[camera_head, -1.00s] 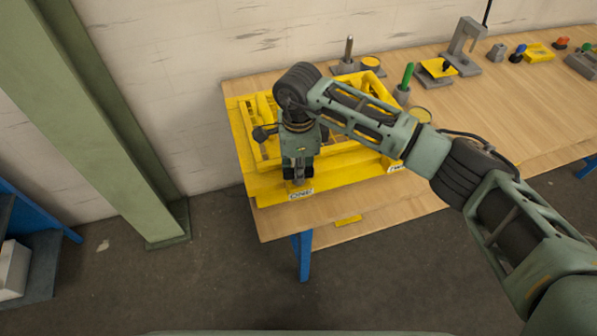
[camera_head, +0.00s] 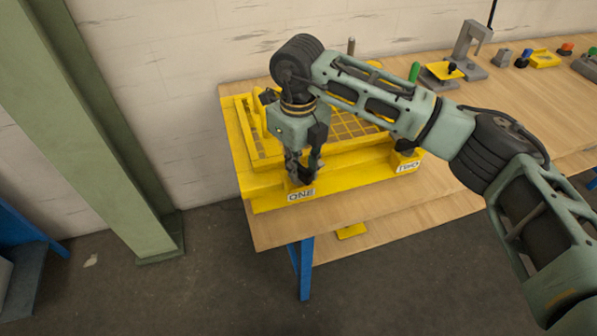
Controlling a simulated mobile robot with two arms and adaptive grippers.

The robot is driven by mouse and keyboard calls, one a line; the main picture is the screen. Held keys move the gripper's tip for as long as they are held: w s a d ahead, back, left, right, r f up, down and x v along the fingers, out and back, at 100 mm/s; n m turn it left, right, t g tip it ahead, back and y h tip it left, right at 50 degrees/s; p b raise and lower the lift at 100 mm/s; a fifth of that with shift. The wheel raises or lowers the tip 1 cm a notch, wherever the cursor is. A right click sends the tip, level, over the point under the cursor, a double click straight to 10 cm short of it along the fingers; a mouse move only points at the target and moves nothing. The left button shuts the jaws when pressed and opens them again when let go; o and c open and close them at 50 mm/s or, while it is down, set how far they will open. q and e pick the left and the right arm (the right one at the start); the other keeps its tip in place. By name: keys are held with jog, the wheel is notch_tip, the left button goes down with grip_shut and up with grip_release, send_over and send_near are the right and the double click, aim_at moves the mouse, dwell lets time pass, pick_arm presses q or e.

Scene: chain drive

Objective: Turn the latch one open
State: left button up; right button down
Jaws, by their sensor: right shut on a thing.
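My right gripper (camera_head: 303,178) points down at the front left of the yellow fixture (camera_head: 350,172), just above the white label reading ONE (camera_head: 301,195). Its fingers are shut on the latch at that label. The fingers hide most of latch one, so I cannot tell how far it is turned. A second latch (camera_head: 403,158) with a dark part stands at the right front corner, above the label reading TWO (camera_head: 407,167). My left gripper is not in view.
The fixture sits on the wooden workbench (camera_head: 470,130), near its left end. A grey clamp stand (camera_head: 468,45), a yellow-topped block (camera_head: 441,70) and several small parts stand farther back. Bare bench lies right of the fixture.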

jog(key=m+b, duration=0.2)
jog(key=m, duration=0.1)
jog(key=shift+m, duration=0.3)
jog(key=shift+m+b, duration=0.45)
jog(key=shift+m, duration=0.05)
jog(key=shift+r, duration=0.1)
jog(key=c, duration=1.7)
grip_release()
notch_tip(320, 180, up, 12)
jog(key=shift+f, duration=0.1)
